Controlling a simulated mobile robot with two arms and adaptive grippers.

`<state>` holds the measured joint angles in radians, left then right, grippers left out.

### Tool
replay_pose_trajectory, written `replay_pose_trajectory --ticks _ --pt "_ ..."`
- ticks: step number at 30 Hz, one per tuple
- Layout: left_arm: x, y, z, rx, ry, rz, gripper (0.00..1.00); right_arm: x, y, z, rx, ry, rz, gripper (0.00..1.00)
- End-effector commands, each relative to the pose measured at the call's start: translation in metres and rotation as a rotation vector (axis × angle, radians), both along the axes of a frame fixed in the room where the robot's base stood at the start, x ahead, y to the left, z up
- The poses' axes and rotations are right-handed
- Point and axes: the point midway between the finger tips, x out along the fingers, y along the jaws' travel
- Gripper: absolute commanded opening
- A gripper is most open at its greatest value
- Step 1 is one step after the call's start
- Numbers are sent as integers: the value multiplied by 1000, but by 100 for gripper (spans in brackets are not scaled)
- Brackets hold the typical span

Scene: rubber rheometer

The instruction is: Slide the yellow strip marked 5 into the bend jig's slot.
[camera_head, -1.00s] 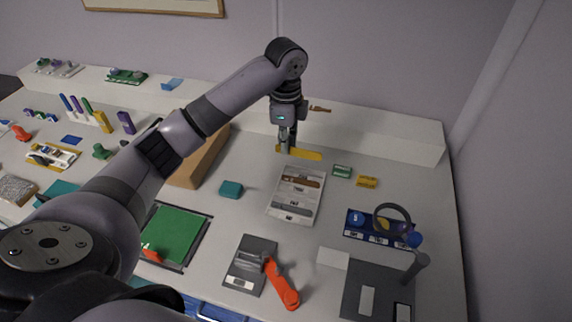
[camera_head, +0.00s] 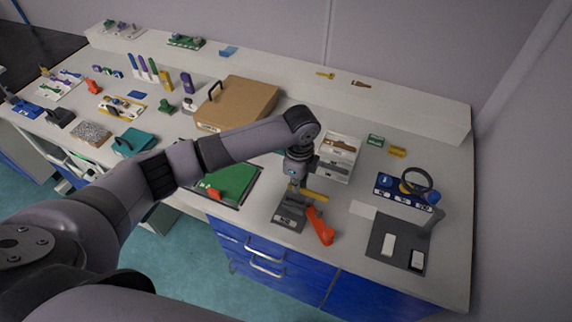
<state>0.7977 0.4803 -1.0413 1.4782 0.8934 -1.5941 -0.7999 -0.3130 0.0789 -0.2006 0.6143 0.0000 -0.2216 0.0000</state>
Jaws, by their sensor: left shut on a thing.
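My left gripper (camera_head: 294,186) points down and is shut on the yellow strip (camera_head: 316,196). The strip lies roughly level and sticks out to the right of the fingers. Any number on it is too small to read. The grey bend jig (camera_head: 287,218), with an orange-red lever (camera_head: 321,227) at its right, sits near the table's front edge. The gripper and strip are just behind and above the jig in the picture. I cannot tell whether the strip touches it, and the slot is not clear to see. My right gripper is not in view.
A pale strip board (camera_head: 334,175) lies behind the gripper, partly hidden by it. A green mat (camera_head: 237,181) lies to the left. A dark grey fixture (camera_head: 383,242) and a blue rack (camera_head: 392,196) stand to the right. A brown box (camera_head: 243,98) is behind.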

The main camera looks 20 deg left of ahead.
Motion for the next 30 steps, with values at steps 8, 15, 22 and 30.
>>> replay_pose_trajectory --ticks 8,15,22,30 --pt "-1 -1 -2 0 0 -2 0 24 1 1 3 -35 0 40" --pt "-1 -1 0 0 0 -2 0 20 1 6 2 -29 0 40" --pt "-1 -1 -14 0 3 -1 0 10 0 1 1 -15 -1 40" --pt "-1 -1 -40 0 2 -2 0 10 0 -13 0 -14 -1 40"
